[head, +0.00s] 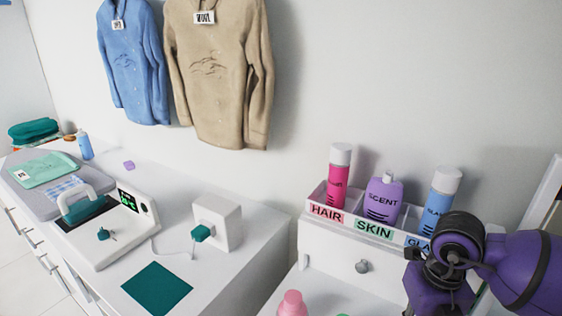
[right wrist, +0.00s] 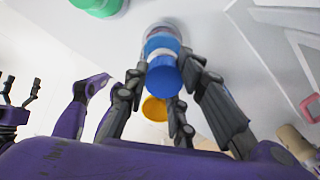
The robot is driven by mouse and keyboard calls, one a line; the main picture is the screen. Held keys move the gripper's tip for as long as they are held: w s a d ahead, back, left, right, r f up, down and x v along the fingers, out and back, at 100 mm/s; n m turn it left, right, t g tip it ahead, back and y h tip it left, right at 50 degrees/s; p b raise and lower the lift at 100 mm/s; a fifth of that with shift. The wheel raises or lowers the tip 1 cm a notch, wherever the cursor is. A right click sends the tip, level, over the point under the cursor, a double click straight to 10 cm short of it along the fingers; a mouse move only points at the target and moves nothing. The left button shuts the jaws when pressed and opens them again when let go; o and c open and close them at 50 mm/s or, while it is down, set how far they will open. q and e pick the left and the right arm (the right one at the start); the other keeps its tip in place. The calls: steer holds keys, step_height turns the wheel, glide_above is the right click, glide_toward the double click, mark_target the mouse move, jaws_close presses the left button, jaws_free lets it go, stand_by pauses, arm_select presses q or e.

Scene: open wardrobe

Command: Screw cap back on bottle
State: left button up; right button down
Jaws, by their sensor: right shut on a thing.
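In the right wrist view, a blue-ended bottle (right wrist: 163,78) with a pale blue and white body stands between the dark fingers of my right gripper (right wrist: 165,60). The fingers close on its sides; I cannot tell whether they touch cap or body. A yellow-orange round thing (right wrist: 155,108) shows below it, partly behind a finger; I cannot tell what it is. My left gripper (right wrist: 20,98) is at the left edge of this view, empty with its fingers apart. In the head view my right arm hides the hand and the held bottle.
A white organiser (head: 318,191) holds a pink HAIR bottle (head: 338,180), a purple SCENT bottle (head: 383,200) and a blue bottle (head: 440,200). A pink bottle top (head: 292,303) stands in front. A white machine (head: 105,235) and teal cloth (head: 157,289) lie left.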

steer(key=shift+d+r+m+p, duration=0.15)
steer(key=shift+d+m+p, duration=0.2)
steer(key=shift+m, duration=1.05)
steer(key=shift+m+p, duration=0.4)
steer(key=shift+m, duration=0.6)
arm_select(q)
steer(key=shift+t, duration=0.3)
steer(key=w+r, duration=0.3)
steer(key=shift+r, duration=0.2)
arm_select(e)
steer(key=shift+f, duration=0.2)
steer(key=c, duration=1.4)
jaws_free()
steer(key=shift+d, duration=0.15)
steer(key=shift+s, duration=0.1)
arm_select(q)
steer(key=shift+s+f, duration=0.2)
steer(key=shift+s, duration=0.45)
arm_select(e)
steer(key=shift+o, duration=0.6)
steer(key=shift+a, duration=0.25)
